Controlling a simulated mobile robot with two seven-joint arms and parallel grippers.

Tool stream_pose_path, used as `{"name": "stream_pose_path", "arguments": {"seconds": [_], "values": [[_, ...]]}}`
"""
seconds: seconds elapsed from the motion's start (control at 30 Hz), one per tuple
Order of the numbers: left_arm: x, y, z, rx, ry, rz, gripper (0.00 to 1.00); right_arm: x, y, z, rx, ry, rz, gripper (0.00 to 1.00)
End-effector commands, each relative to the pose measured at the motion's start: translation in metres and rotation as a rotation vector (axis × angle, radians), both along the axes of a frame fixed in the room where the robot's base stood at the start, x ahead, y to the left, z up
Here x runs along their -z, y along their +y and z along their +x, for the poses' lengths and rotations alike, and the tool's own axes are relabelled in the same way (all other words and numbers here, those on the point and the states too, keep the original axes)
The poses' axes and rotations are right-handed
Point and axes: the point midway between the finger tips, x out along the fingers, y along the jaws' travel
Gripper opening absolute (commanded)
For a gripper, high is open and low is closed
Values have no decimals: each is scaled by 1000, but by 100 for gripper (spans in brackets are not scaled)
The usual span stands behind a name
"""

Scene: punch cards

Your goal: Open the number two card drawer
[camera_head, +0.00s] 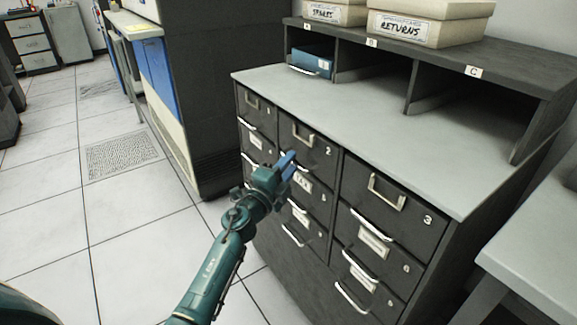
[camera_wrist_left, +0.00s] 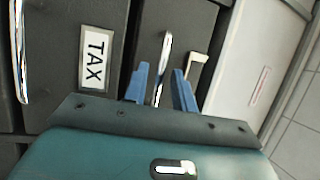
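The number two drawer (camera_head: 318,155) is in the top row of the dark cabinet, between drawers 1 and 3, and looks shut. It has an empty-looking metal label holder. My left gripper (camera_head: 286,165) is at the drawer's lower front, its blue fingers hiding much of the handle. In the left wrist view, the fingers (camera_wrist_left: 160,92) are apart, with the chrome handle (camera_wrist_left: 165,55) showing between them. A gap shows beside the handle, and I cannot tell whether either finger touches it. The drawer labelled TAX (camera_wrist_left: 125,30) is beside it. My right gripper is not in view.
Drawer 3 (camera_head: 405,210) is to the right and drawer 1 (camera_head: 262,108) to the left, both shut. The grey cabinet top (camera_head: 350,110) is bare. A shelf above holds boxes, including RETURNS (camera_head: 430,25). A grey table (camera_head: 540,240) stands at right. The tiled floor at left is open.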

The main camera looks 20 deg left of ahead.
Motion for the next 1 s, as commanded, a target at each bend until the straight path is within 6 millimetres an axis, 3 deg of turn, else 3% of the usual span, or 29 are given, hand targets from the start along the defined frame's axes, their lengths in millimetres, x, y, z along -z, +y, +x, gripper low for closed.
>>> {"name": "stream_pose_path", "arguments": {"seconds": [0.3,0.8,1.0], "values": [[0,0,0,0,0,0,0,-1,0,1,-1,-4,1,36],[0,1,-1,0,0,0,0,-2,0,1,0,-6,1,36],[0,9,-12,0,2,1,0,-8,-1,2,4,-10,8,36]]}}
